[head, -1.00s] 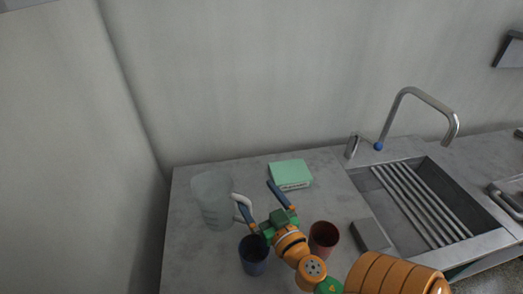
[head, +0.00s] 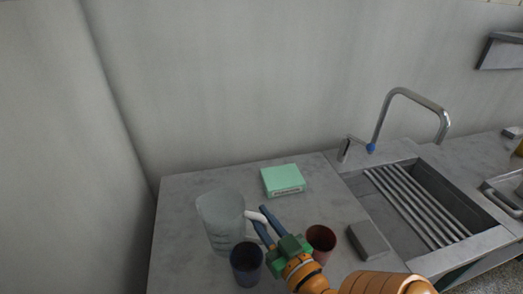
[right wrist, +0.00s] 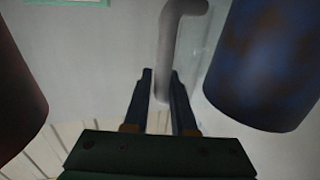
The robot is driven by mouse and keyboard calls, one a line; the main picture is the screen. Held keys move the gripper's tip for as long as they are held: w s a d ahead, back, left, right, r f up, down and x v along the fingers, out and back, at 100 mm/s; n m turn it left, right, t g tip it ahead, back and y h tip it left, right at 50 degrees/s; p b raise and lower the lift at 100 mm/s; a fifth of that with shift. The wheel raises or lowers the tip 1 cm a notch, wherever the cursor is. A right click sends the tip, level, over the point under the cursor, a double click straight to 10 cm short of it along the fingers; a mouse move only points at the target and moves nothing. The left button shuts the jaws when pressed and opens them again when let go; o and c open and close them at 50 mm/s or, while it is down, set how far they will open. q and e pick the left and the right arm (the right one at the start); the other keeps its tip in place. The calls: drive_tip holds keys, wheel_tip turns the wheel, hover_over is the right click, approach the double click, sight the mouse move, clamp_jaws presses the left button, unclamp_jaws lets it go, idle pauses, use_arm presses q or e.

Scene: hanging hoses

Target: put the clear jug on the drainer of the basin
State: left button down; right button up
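The clear jug (head: 220,222) is translucent with a pale handle (head: 254,216) on its right side. It stands out at the left of the counter in the head view, upright or nearly so. My right gripper (head: 260,216) has its two blue fingers close on either side of the handle, shut on it. In the right wrist view the handle (right wrist: 168,50) runs between the fingertips (right wrist: 161,80). I cannot tell whether the jug's base touches the counter. The basin's drainer (head: 412,205), a set of metal bars, is empty at the right. My left gripper is not in view.
A blue cup (head: 246,264) stands close to the jug, and shows in the right wrist view (right wrist: 265,65). A red cup (head: 320,242) is beside my gripper. A grey block (head: 367,241) lies by the basin. A green box (head: 282,180) is behind. The tap (head: 410,97) arches over the basin.

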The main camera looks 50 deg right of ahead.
clamp_jaws()
